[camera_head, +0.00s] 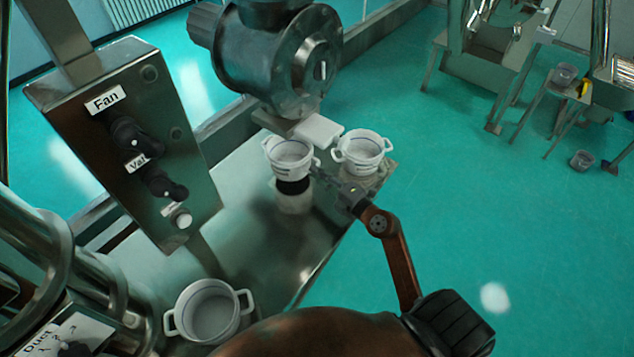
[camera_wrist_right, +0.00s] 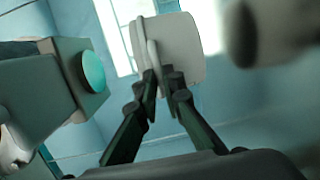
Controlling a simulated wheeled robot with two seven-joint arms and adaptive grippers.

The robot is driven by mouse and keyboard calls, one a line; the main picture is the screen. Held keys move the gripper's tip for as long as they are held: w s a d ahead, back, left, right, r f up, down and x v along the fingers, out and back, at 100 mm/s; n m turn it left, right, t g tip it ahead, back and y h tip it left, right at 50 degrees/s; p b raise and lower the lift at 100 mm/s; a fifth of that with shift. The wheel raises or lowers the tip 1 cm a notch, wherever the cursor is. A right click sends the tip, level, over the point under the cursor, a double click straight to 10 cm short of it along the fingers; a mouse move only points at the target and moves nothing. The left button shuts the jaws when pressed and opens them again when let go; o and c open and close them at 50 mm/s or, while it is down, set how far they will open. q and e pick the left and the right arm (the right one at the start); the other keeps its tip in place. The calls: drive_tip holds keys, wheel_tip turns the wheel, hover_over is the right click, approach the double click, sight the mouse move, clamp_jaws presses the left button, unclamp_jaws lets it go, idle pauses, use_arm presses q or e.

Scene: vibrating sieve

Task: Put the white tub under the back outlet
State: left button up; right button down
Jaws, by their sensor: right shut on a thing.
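Three white two-handled tubs show in the head view. My right gripper (camera_head: 330,184) is shut on the right handle of one tub (camera_head: 290,157), which appears upright and a little above the shiny metal table. A third tub (camera_head: 208,312) stands at the near left. A pale spout-like block (camera_head: 318,131) is just behind the held tub; I cannot tell which outlet it is. My left gripper is out of view.
A grey motor-like housing (camera_head: 275,62) is above and behind the tubs. The metal table (camera_head: 262,235) has bare room between the near tub and the held one. Other benches are far right.

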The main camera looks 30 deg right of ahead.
drive_tip(key=f, duration=0.1)
drive_tip(key=f+b, duration=0.2)
drive_tip(key=f, duration=0.1)
drive_tip(key=shift+w+d+f, duration=0.1)
drive_tip(key=shift+w+d, duration=0.15)
drive_tip(key=shift+w, duration=0.15)
drive_tip(key=c, duration=2.1)
unclamp_jaws()
drive_tip(key=shift+s, duration=0.1)
drive_tip(key=s, duration=0.4)
drive_tip(key=s+d, duration=0.1)
drive_tip(key=s, duration=0.2)
drive_tip(key=s+r, duration=0.1)
drive_tip(key=s, duration=0.3)
drive_tip(key=shift+s+d+b, duration=0.3)
drive_tip(key=shift+s+d, duration=0.05)
drive_tip(key=shift+d, duration=0.05)
